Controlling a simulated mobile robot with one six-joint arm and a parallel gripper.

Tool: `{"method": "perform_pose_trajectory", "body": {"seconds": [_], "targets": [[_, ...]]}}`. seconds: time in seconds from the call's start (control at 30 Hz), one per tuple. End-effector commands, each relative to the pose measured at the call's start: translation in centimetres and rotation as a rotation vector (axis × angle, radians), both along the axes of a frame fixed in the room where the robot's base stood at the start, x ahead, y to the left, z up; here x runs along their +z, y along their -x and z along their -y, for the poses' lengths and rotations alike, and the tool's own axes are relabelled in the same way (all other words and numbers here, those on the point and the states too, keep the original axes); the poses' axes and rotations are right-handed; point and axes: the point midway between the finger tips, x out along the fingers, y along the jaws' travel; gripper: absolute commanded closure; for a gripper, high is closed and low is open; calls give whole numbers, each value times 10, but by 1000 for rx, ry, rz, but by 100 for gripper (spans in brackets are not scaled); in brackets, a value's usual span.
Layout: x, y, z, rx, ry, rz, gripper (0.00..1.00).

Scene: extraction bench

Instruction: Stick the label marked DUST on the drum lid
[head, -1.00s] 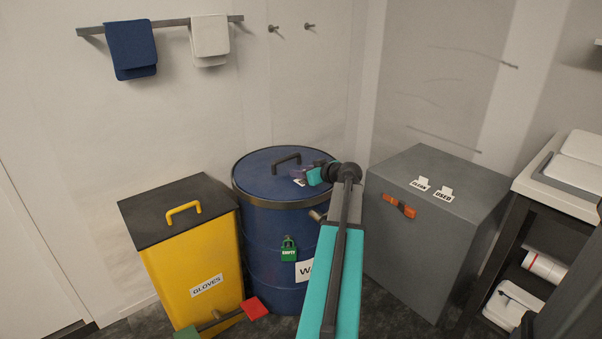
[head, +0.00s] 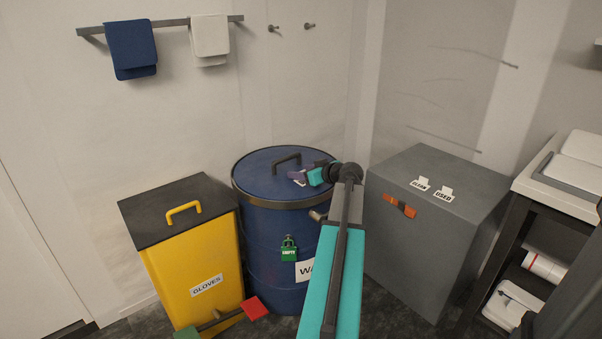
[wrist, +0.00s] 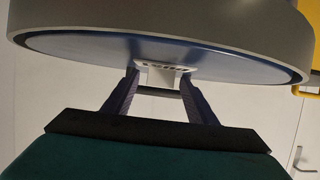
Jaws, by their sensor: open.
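The blue drum lid (head: 262,172) has a dark handle (head: 287,158) and a dark rim band. A small white label (wrist: 162,74) with a raised tab is at the lid surface in the wrist view; its dark lettering is too small to read. It shows as a white patch (head: 300,183) on the lid's right part in the head view. My gripper (wrist: 160,83) is open, with one purple finger on each side of the label's tab and gaps between. In the head view my gripper (head: 308,170) is low over the lid's right side.
A yellow GLOVES bin (head: 195,265) stands left of the drum. A grey box (head: 430,240) with CLEAN and USED labels stands right. A green padlock (head: 289,252) and a white sign, partly hidden by my arm, are on the drum's front. A shelf unit (head: 508,265) is far right.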

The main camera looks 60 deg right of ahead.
Motion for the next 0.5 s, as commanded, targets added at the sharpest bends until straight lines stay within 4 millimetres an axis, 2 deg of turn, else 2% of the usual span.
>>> {"method": "perform_pose_trajectory", "body": {"seconds": [0.27,0.5], "targets": [[13,27,-10,-2,1,1,48],[27,61,-21,-3,1,1,48]]}}
